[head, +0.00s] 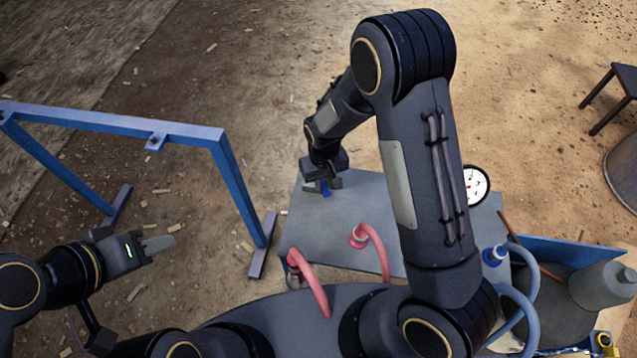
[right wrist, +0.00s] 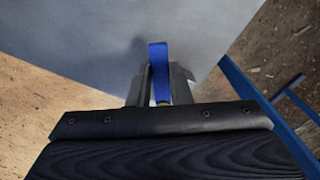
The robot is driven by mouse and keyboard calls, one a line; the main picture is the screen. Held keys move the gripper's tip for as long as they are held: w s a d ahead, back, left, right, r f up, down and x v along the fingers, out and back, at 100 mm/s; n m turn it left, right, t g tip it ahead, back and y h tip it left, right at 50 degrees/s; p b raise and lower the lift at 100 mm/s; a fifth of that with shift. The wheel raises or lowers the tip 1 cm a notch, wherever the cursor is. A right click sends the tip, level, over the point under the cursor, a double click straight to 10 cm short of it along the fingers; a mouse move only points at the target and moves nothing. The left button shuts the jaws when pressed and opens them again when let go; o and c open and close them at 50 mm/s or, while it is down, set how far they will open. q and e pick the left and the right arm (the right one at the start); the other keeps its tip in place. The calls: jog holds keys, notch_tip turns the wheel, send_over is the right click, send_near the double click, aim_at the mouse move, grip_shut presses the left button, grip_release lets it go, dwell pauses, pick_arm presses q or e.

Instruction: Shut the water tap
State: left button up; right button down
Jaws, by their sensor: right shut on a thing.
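In the right wrist view the blue handle (right wrist: 158,68) stands up between the two fingers. My right gripper (head: 322,184) is shut on this handle; its fingers (right wrist: 160,92) lie on either side of it. The tap's body and pipe are hidden.
The grey table (head: 345,215) carries red hoses (head: 313,283) and a round gauge (head: 476,185). Blue hoses (head: 525,265) and a blue-edged bin stand at the right. A blue frame (head: 180,131) stands left of the table, near my left gripper. Open ground lies behind.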

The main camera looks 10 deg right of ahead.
jog(key=n, duration=0.1)
jog(key=d+n, duration=0.1)
jog(key=n+b, duration=0.1)
jog(key=shift+w+d+n, duration=0.3)
jog(key=shift+n, duration=0.1)
jog(key=n, duration=0.1)
jog(key=d+n+b, duration=0.1)
jog(key=shift+w+n, duration=0.3)
jog(key=shift+w+d+n, duration=0.2)
jog(key=shift+n, duration=0.4)
jog(key=shift+w+d+n, duration=0.15)
jog(key=shift+w+n, duration=0.05)
jog(key=shift+n, duration=0.4)
jog(key=shift+w+d+n, duration=0.15)
jog(key=shift+w+n, duration=0.1)
jog(key=shift+n, duration=0.4)
jog(key=shift+w+d+n, duration=0.1)
jog(key=shift+w+n, duration=0.15)
jog(key=shift+n, duration=0.4)
jog(key=c, duration=1.3)
grip_release()
jog(key=shift+r, duration=0.15)
